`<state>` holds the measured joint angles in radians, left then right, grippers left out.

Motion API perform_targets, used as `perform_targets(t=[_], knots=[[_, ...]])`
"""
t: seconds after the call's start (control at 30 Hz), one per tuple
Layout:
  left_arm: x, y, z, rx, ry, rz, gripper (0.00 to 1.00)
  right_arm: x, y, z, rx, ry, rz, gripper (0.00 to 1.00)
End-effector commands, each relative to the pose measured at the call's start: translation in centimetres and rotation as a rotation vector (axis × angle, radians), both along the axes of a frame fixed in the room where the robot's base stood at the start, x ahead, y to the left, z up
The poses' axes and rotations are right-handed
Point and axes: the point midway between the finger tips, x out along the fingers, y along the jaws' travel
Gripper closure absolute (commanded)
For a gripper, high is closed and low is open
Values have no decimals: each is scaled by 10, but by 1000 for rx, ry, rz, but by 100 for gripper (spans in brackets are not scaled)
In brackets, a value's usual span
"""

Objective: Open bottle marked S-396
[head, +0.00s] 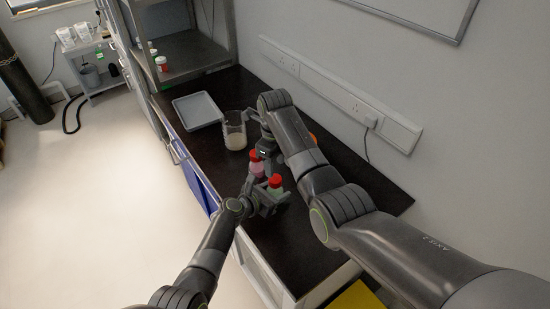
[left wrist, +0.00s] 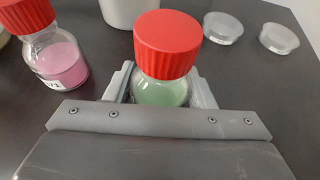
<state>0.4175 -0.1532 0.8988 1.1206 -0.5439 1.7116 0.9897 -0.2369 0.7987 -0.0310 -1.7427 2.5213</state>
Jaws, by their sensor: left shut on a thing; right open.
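A bottle with a red screw cap and pale green liquid (left wrist: 165,92) stands between the jaws of my left gripper (left wrist: 160,100). The cap (left wrist: 167,45) is on the bottle. In the head view my left gripper (head: 268,201) holds this bottle (head: 275,187) over the dark bench. A second red-capped bottle with pink liquid (left wrist: 60,62) stands to its left, also in the head view (head: 257,166). Its label is only partly visible; no S-396 marking can be read on either bottle. My right gripper (head: 266,148) is open, above and beyond the held bottle, its fingers partly hidden.
A glass beaker with pale contents (head: 235,135) and a grey tray (head: 197,111) are farther back on the bench. Two clear round lids (left wrist: 222,28) (left wrist: 279,39) lie behind the held bottle. An orange thing (head: 312,138) is partly hidden behind my right arm. A wall with sockets (head: 360,108) bounds the right side.

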Motion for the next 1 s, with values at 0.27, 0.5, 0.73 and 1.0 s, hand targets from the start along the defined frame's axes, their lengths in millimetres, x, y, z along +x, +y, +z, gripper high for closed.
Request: perform_targets(t=[0.27,0.5,0.73,1.0], knots=[[0,0,-1,1,1,0,100,-1,0,-44,-2,3,3,56],[0,0,-1,1,1,0,100,0,0,-62,0,1,3,56],[0,0,-1,1,1,0,100,-1,0,-65,0,1,3,56],[0,0,-1,1,1,0,100,0,0,-65,0,0,4,77]])
